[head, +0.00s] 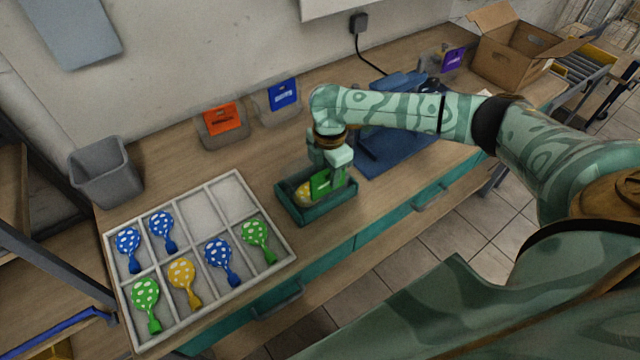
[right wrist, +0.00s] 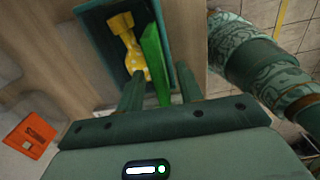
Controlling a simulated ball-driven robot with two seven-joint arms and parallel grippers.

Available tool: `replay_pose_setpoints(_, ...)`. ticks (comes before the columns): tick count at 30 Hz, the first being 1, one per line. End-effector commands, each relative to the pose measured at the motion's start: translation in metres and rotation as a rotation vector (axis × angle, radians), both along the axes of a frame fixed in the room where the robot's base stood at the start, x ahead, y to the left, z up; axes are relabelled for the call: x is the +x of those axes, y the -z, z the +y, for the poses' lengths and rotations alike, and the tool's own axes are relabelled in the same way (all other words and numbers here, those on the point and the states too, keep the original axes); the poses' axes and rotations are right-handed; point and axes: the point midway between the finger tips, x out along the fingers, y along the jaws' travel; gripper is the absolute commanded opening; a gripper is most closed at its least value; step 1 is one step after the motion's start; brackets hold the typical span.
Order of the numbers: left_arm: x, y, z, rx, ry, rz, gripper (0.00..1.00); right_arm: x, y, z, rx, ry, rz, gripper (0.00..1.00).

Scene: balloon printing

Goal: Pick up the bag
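The bag shows as a green label panel (head: 320,184) standing in a small teal tray (head: 292,212) on the bench. A yellow balloon with white dots (head: 304,192) lies beside the green panel in that tray. In the right wrist view the green panel (right wrist: 155,65) stands between the two fingers, with the yellow balloon (right wrist: 132,48) to its left. Any clear part of the bag is hard to make out. My right gripper (head: 329,170) points down into the tray, its fingers apart on either side of the green panel. My left gripper is not in view.
A white divided tray (head: 284,262) holds several dotted balloons. Bags with orange (head: 222,118) and blue (head: 283,94) labels stand at the wall, and a purple-labelled one (head: 453,59) farther right. A grey bin (head: 105,172), a blue machine (head: 385,140) and a cardboard box (head: 512,50) also stand on the bench.

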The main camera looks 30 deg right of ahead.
Motion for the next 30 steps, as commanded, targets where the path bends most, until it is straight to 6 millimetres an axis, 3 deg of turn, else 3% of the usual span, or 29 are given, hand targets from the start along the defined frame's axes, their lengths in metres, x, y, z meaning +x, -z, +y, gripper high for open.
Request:
replay_pose_setpoints(3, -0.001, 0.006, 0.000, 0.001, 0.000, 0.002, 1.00, 0.000, 0.017, -0.001, -0.001, 0.001, 0.001, 0.36)
replay_pose_setpoints(9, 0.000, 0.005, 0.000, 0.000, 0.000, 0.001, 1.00, 0.000, 0.016, -0.001, -0.001, 0.000, -0.001, 0.36)
replay_pose_setpoints(13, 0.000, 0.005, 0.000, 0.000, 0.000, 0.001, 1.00, 0.000, 0.016, -0.001, -0.001, 0.000, -0.001, 0.00)
replay_pose_setpoints(24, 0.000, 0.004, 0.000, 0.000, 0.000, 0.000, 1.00, 0.000, 0.013, -0.001, -0.002, 0.000, -0.001, 0.00)
replay_pose_setpoints(30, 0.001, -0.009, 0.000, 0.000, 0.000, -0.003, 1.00, 0.001, -0.024, -0.001, -0.002, -0.001, -0.006, 0.00)
